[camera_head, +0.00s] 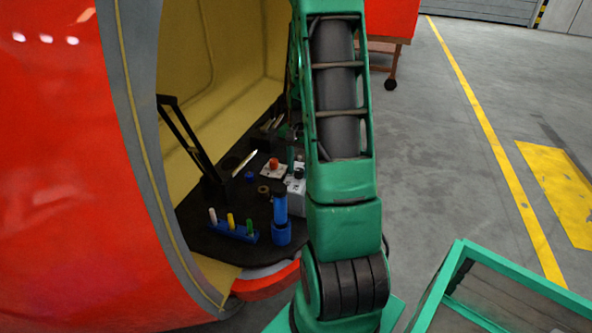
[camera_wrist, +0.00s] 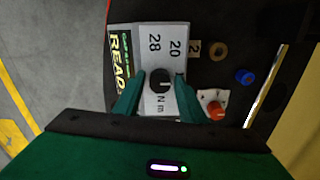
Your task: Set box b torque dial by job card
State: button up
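A pale grey box (camera_wrist: 153,36) with a black round dial (camera_wrist: 160,80) lies below my gripper in the wrist view. Its face is printed "20", "28" and "N m". I cannot read a "b" on it. In the head view the box (camera_head: 297,195) and its dark dial (camera_head: 299,174) stand partly behind my arm. My gripper (camera_wrist: 159,84) is open, with one green finger on each side of the dial. I cannot tell whether the fingers touch it. No job card can be made out for certain.
An orange-red knob on a white plate (camera_wrist: 216,111), a blue cap (camera_wrist: 245,76), a brass ring (camera_wrist: 218,51) and a silver rod (camera_wrist: 265,86) lie nearby. The head view shows a blue bottle (camera_head: 281,216) and a marker rack (camera_head: 232,231) on the dark shelf inside the red nosecone (camera_head: 60,180).

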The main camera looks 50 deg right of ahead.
jog(key=c, duration=0.7)
jog(key=shift+a, duration=0.25)
jog(key=shift+d, duration=0.15)
jog(key=shift+n, duration=0.4)
jog(key=n, duration=0.2)
jog(key=shift+d+n, duration=0.15)
jog(key=shift+n, duration=0.15)
jog(key=n, duration=0.5)
jog(key=shift+d+r, duration=0.1)
jog(key=shift+n, duration=0.3)
jog(key=shift+w, duration=0.1)
